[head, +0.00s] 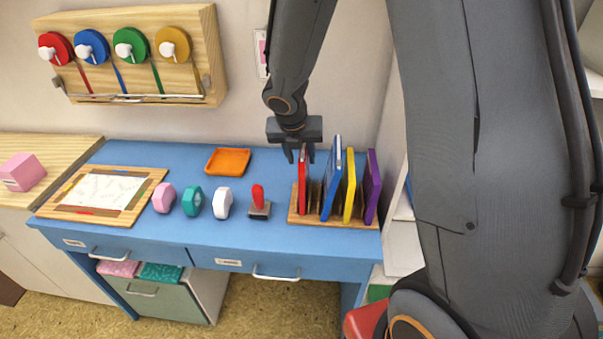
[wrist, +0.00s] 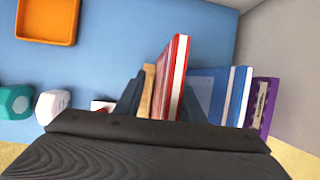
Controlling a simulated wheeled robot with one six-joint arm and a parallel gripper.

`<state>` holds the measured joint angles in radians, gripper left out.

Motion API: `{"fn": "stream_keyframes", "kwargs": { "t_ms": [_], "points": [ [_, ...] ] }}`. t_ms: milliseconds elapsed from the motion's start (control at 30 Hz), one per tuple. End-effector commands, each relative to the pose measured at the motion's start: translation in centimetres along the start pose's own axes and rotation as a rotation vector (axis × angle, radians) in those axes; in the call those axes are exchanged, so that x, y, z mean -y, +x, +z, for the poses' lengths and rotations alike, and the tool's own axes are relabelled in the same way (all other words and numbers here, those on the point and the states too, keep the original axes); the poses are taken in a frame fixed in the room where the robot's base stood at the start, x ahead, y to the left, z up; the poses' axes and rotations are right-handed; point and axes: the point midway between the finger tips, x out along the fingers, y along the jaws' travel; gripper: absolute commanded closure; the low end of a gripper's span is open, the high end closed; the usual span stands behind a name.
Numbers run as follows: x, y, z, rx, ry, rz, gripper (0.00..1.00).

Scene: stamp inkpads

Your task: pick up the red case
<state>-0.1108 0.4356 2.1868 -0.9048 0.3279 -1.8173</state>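The red case (head: 302,182) stands upright at the left end of a wooden rack (head: 333,221) on the blue desk. My gripper (head: 300,155) is right above it, pointing down, with its fingers at the case's top edge. In the wrist view the red case (wrist: 172,80) rises between my two dark fingers (wrist: 162,98). A gap shows between the left finger and the case; the right finger is close to the case, and I cannot tell whether it touches. My gripper is open. The lower part of the case in the wrist view is hidden behind my gripper.
Blue (head: 331,180), yellow (head: 349,188) and purple (head: 372,187) cases stand to the right in the rack. A red-handled stamp (head: 258,198) stands left of it. An orange tray (head: 228,161) lies behind. Pink, teal and white round items sit further left.

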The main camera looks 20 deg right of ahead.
Motion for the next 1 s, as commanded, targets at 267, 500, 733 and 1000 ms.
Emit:
{"fn": "stream_keyframes", "kwargs": {
  "t_ms": [267, 500, 733, 1000],
  "points": [
    [-0.01, -0.03, 0.03, 0.001, 0.000, 0.001, 0.64],
    [-0.03, 0.17, -0.06, 0.000, -0.001, 0.000, 0.64],
    [-0.06, 0.41, -0.17, 0.000, 0.000, 0.001, 0.64],
    [-0.06, 0.41, -0.17, 0.000, 0.000, 0.001, 0.67]
  ]
}}
